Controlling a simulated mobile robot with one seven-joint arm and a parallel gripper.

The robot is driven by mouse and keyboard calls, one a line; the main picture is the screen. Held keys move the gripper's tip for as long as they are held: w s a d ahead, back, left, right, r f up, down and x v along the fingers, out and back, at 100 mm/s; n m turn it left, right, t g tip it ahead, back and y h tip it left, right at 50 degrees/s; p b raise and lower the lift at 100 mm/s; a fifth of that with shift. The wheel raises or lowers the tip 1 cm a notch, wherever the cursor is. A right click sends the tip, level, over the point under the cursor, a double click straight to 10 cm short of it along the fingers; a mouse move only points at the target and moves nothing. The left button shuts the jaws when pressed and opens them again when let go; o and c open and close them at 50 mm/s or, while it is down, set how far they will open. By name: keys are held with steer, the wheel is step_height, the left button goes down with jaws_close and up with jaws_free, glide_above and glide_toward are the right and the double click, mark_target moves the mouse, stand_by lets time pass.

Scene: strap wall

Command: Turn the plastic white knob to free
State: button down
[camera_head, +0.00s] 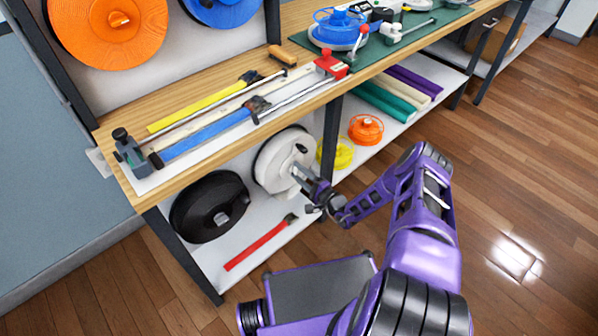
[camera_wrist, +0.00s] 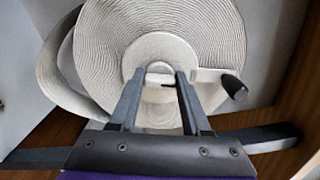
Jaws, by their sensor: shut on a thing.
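A white reel (camera_head: 270,162) stands upright on the lower shelf, wound with white strap. It fills the wrist view (camera_wrist: 110,50), facing me. The white plastic knob (camera_wrist: 159,68) is at the middle of its hub. My gripper (camera_wrist: 159,78) is shut on the knob, one finger on each side. In the head view my gripper (camera_head: 298,173) reaches the reel's face from the right. The fingers partly hide the knob, and I cannot tell its turn angle. A crank handle with a black grip (camera_wrist: 233,87) sticks out right of the hub.
A black reel (camera_head: 210,206) stands left of the white one. A red-handled tool (camera_head: 258,244) lies in front on the lower shelf (camera_head: 212,262). Yellow (camera_head: 340,154) and orange (camera_head: 366,129) spools are to the right. The wooden bench top (camera_head: 118,160) overhangs the shelf.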

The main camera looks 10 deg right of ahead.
steer(key=shift+n, duration=1.3)
steer(key=shift+f+n+p, duration=0.1)
steer(key=shift+n+p, duration=0.2)
steer(key=shift+c, duration=1.8)
jaws_free()
steer(key=shift+s+d, duration=0.1)
steer(key=shift+d, duration=0.05)
